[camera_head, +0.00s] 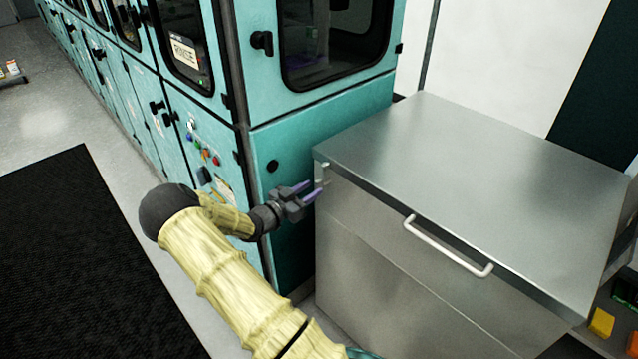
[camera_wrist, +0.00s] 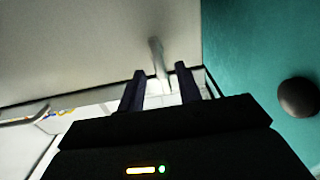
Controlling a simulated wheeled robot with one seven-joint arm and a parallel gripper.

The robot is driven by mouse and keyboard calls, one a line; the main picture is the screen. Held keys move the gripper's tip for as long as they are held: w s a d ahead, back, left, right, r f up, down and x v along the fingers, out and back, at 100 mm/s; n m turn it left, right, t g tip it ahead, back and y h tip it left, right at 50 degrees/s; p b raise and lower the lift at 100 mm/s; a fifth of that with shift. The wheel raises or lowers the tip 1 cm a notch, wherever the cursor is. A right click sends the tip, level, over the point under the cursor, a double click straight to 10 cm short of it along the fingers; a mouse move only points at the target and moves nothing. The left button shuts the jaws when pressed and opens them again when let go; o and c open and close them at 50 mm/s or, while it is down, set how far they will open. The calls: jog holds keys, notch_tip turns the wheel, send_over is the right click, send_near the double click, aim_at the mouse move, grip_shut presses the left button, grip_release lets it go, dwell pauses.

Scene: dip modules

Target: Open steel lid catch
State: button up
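The steel lid catch (camera_head: 322,176) is a small light metal piece on the near left corner of the steel chest (camera_head: 370,235), just below its lid (camera_head: 480,170). In the wrist view the catch (camera_wrist: 155,52) looks like a thin pale bar, seen ahead of and partly between my fingertips. My gripper (camera_head: 317,188) is at this corner with its two purple-tinted fingers apart. The fingers (camera_wrist: 160,70) are dark in the wrist view, with a gap on both sides of the catch. I cannot tell whether a finger touches it. The lid lies shut.
Teal cabinets (camera_head: 320,130) with black knobs stand close behind and left of my gripper; one round knob (camera_wrist: 298,97) shows in the wrist view. A black mat (camera_head: 80,260) lies on the open floor at left.

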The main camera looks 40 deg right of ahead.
aim_at(316, 186)
jog(key=d, duration=0.4)
jog(key=shift+w, duration=0.15)
grip_shut()
